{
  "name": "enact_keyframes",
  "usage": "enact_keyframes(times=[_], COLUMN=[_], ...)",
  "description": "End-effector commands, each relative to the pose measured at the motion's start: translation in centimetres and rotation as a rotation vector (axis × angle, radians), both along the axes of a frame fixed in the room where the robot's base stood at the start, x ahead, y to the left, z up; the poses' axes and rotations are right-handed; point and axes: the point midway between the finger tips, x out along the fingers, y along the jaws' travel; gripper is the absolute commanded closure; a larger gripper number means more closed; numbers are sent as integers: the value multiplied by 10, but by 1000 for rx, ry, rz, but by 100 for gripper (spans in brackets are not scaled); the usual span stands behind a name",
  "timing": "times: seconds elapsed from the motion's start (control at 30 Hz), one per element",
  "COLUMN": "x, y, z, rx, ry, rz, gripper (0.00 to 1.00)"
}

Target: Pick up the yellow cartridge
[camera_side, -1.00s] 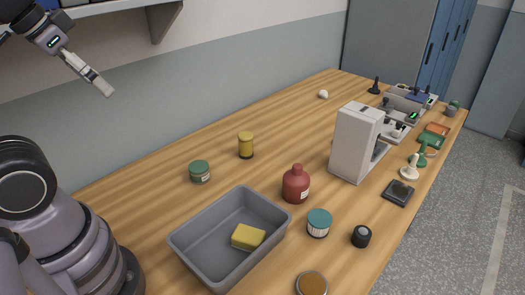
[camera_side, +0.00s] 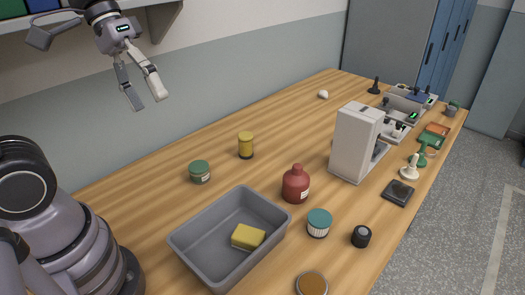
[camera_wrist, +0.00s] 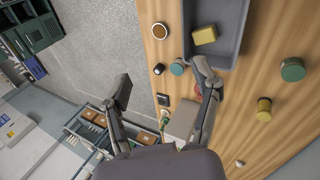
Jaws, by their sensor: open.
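The yellow cartridge (camera_side: 246,143), a small upright cylinder with a dark base, stands on the wooden bench (camera_side: 286,118) beyond the grey tray. In the wrist view the yellow cartridge (camera_wrist: 264,108) is at the right, outside the jaws. My gripper (camera_side: 149,102) is open and empty, high above the bench at the upper left, well apart from the cartridge. Its two spread fingers also show in the wrist view, with the gripper gap (camera_wrist: 162,80) over floor and bench edge.
A grey tray (camera_side: 188,258) holds a yellow sponge (camera_side: 248,237). A green-lidded jar (camera_side: 200,172) stands left of the cartridge. A red bottle (camera_side: 296,186), teal-lidded jar (camera_side: 318,223) and white machine (camera_side: 355,145) stand to the right. Bench around the cartridge is clear.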

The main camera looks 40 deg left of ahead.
Motion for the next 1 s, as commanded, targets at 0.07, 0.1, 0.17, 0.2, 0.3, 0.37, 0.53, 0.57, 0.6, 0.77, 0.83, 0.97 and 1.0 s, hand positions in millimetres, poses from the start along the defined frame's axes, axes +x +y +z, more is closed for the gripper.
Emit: enact_keyframes(times=[0.07,0.1,0.17,0.2,0.3,0.37,0.53,0.57,0.6,0.77,0.83,0.97,1.0], x=[23,35,58,75,124,157,252,268,286,347,365,370,366], y=[-31,-46,-66,-78,-100,-108,-104,-100,-93,-39,9,111,135], z=[2,6,11,14,19,17,-9,-18,-30,-96,-136,-197,-211], rx=[-186,-285,-434,-534,-785,-935,-1333,-1394,-1471,-1708,-1772,-1790,-1783], ry=[153,220,314,371,491,547,614,612,602,522,477,473,487], rz=[31,52,86,113,195,255,459,498,552,811,971,1265,1336], gripper=[37,37,37,37,37,37,37,37,37,37,37,37,37])
